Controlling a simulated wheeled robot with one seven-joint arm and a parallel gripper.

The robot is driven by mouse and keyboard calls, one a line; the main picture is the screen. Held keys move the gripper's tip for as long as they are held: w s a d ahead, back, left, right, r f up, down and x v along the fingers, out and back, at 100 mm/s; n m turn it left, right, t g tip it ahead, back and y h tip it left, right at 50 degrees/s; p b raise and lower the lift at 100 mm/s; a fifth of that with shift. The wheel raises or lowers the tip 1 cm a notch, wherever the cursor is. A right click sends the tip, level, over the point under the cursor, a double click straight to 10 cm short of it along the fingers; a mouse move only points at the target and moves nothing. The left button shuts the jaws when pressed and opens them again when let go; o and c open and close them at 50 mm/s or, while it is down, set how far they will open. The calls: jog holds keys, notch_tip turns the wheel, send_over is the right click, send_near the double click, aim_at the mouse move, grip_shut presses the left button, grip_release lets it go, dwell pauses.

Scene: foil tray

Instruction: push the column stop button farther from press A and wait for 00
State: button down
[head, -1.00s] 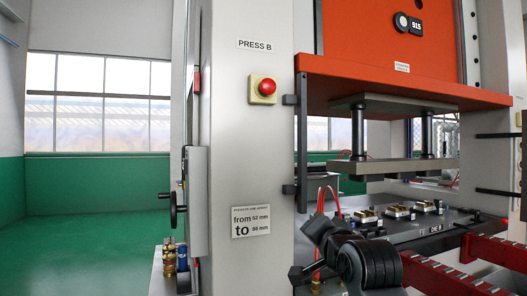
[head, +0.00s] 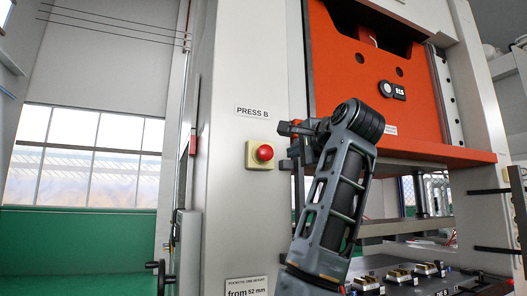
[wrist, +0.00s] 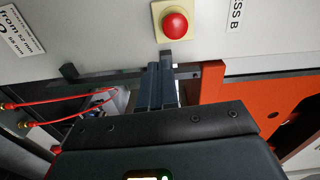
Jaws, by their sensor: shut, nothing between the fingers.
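A red stop button (head: 265,152) on a pale yellow box is mounted on the grey column (head: 228,190) labelled PRESS B. My gripper (head: 284,129) is raised just right of the button and slightly above it in the head view. In the wrist view the red button (wrist: 175,25) shows just beyond the tips of my gripper (wrist: 165,58). The fingers are together with nothing between them. A small gap seems to show between the fingertips and the button; contact is not visible. No reading of 00 is visible.
The orange press ram (head: 400,110) stands right of the column, behind my arm. A dark vertical bar on the column's right edge is close to my gripper. A handwheel (head: 157,268) is at lower left. Red hoses (wrist: 75,100) show in the wrist view.

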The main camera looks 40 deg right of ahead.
aim_at(268, 153)
jog(key=r, duration=0.3)
jog(key=shift+s+a, duration=0.15)
jog(key=shift+s, duration=0.15)
jog(key=p+x, duration=0.4)
jog(key=x, duration=1)
jog(key=shift+a, duration=0.15)
